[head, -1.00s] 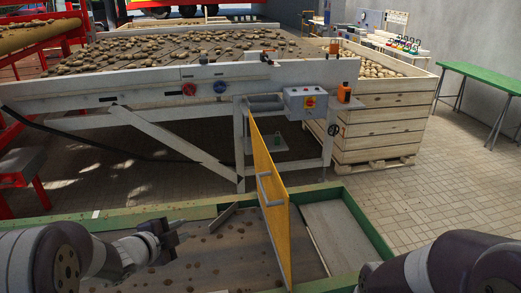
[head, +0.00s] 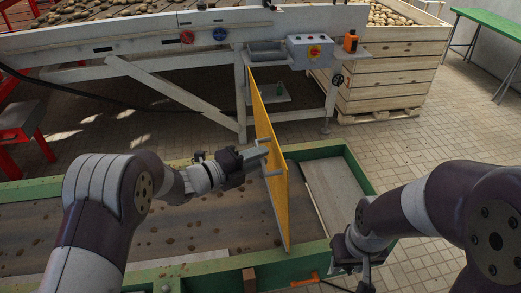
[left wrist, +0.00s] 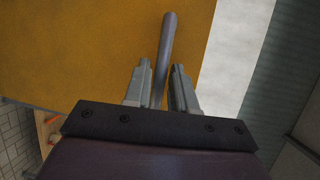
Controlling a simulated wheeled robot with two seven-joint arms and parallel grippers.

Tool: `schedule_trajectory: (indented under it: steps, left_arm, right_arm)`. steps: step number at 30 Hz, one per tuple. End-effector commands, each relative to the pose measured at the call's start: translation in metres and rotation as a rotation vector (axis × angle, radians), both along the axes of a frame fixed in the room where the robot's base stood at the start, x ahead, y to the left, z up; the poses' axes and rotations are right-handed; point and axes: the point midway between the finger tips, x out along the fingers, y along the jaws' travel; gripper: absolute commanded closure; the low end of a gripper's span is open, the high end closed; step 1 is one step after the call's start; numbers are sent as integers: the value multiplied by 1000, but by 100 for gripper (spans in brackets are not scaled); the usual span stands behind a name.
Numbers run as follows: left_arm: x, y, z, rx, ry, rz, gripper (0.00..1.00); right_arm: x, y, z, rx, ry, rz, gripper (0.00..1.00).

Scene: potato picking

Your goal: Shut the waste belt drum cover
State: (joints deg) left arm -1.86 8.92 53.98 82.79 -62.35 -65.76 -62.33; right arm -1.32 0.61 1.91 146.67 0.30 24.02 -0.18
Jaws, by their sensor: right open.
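The yellow drum cover (head: 273,190) stands upright across the green-framed belt in the head view, with a grey bar handle (head: 268,158) on its left face. My left gripper (head: 258,155) is at the upper part of this handle. In the left wrist view the handle (left wrist: 168,45) runs between the two fingers (left wrist: 160,85) in front of the yellow panel, with small gaps beside it, so the gripper looks open around the bar. My right gripper (head: 352,265) is open and empty at the near green edge, right of the cover; its tips are partly hidden.
A grey plate (head: 325,195) lies right of the cover inside the green frame (head: 355,170). Behind stand the sorting table's white legs, a control box (head: 310,47) and a wooden crate (head: 385,85). An orange handle (head: 305,281) is at the near edge.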

Motion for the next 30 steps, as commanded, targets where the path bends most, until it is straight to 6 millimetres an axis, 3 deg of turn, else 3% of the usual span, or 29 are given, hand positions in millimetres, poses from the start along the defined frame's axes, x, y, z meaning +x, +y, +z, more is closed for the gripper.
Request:
schedule_trajectory:
  steps: [12, 13, 15, 23, 30]
  left_arm:
    - [6, -9, -2, -1, 1, 0, 75]
    - [6, -9, -2, -1, 1, 0, 78]
    - [6, -9, -2, -1, 1, 0, 100]
    - [6, -11, -2, 4, 3, -2, 100]
    - [9, -36, 4, 73, 16, -5, 100]
  right_arm:
    - [0, 0, 4, 0, 0, 0, 57]
    - [0, 0, 4, 0, 0, 0, 57]
    - [0, 0, 4, 0, 0, 0, 57]
    - [0, 0, 5, 0, 0, 0, 57]
    - [0, 0, 9, 0, 0, 0, 57]
